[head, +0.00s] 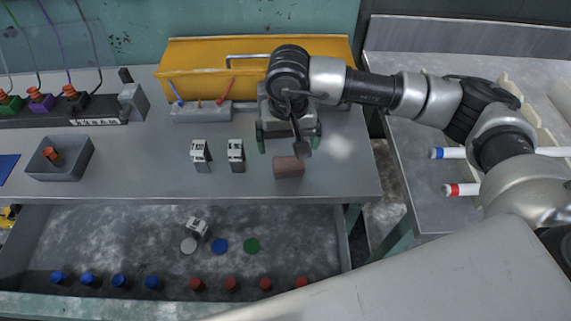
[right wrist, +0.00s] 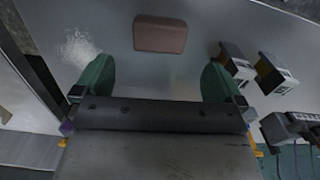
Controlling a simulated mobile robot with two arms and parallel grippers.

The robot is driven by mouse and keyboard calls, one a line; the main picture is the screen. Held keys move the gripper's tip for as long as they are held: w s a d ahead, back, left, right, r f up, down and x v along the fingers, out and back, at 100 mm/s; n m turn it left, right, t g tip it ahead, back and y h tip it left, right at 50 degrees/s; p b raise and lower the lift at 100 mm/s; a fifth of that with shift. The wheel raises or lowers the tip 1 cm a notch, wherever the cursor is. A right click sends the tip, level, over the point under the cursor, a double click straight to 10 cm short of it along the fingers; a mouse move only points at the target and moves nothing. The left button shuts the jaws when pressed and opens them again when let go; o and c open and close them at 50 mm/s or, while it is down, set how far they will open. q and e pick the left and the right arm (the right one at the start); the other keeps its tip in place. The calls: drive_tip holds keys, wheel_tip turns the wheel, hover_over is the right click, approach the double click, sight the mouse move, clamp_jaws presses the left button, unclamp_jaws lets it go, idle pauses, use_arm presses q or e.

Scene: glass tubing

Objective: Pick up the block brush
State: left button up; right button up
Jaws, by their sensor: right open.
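The block brush appears to be the reddish-brown block (head: 288,167) lying near the front edge of the grey bench, toward its right end; no bristles can be made out. In the right wrist view the same block (right wrist: 160,34) lies beyond the fingertips, roughly centred between them. My right gripper (head: 290,141) is just behind the block in the head view, its green fingers apart. The right wrist view shows the gripper (right wrist: 158,76) open with nothing between the fingers. My left gripper is not in view.
Two small white-and-grey devices (head: 236,154) stand left of the block. A yellow toolbox (head: 200,62) and a grey holder (head: 200,113) are behind. A grey bin (head: 60,158) is at left. Below is an open drawer (head: 120,230) with coloured caps. The bench's right end is near the block.

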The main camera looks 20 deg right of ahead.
sight(288, 162)
drive_tip(key=shift+s+d+f, duration=0.15)
drive_tip(key=shift+s+f, duration=0.05)
drive_tip(key=shift+f, duration=0.7)
wheel_tip(288, 162, down, 5)
drive_tip(key=shift+s+p, duration=0.15)
drive_tip(key=shift+p, duration=0.9)
drive_tip(key=shift+f, duration=0.3)
drive_tip(key=shift+c, duration=0.5)
drive_tip(key=c, duration=0.8)
drive_tip(key=shift+c, duration=0.2)
drive_tip(key=shift+r, duration=0.15)
